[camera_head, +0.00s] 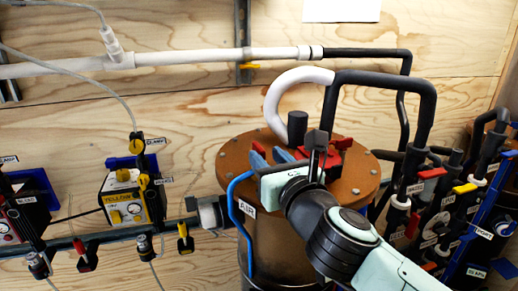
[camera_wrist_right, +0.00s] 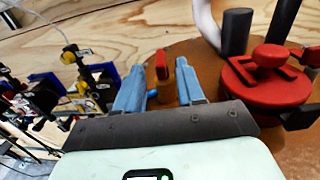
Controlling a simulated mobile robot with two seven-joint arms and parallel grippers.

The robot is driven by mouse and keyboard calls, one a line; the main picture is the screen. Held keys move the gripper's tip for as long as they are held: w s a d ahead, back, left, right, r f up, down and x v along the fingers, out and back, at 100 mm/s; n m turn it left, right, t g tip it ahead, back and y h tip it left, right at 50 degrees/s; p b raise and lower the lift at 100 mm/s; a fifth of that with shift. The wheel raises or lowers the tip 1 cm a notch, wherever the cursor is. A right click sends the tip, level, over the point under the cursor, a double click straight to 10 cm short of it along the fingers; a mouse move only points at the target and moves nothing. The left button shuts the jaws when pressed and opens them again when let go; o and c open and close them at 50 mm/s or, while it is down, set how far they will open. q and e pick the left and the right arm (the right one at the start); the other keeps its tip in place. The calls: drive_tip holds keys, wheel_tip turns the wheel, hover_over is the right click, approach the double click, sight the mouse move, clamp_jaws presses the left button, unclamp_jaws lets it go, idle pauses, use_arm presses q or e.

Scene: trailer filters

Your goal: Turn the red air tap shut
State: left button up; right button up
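My right gripper (camera_head: 270,156) has blue fingers and is over the near left part of the brown drum lid (camera_head: 355,184). In the right wrist view its two fingers (camera_wrist_right: 168,84) stand apart. A small red handle (camera_wrist_right: 161,59) with orange-brown below shows between or just beyond the fingertips, near the left one. It looks like the tap, but I cannot tell whether the fingers touch it. In the head view my gripper hides that spot. An AIR label (camera_head: 248,209) sits beside a blue hose (camera_head: 231,200) on the drum's left side. My left gripper is not in view.
A red clamp (camera_wrist_right: 265,82) and a dark stub (camera_wrist_right: 236,32) stand on the lid to the right of my fingers. A white and black hose (camera_head: 380,78) arches over the lid. Pipes with red-handled valves (camera_head: 432,173) crowd the right. A yellow pump box (camera_head: 124,205) is at left.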

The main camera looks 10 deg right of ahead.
sight(264, 154)
drive_tip(key=w, duration=0.4)
drive_tip(key=shift+w+a, duration=0.3)
drive_tip(key=shift+w, duration=0.1)
clamp_jaws()
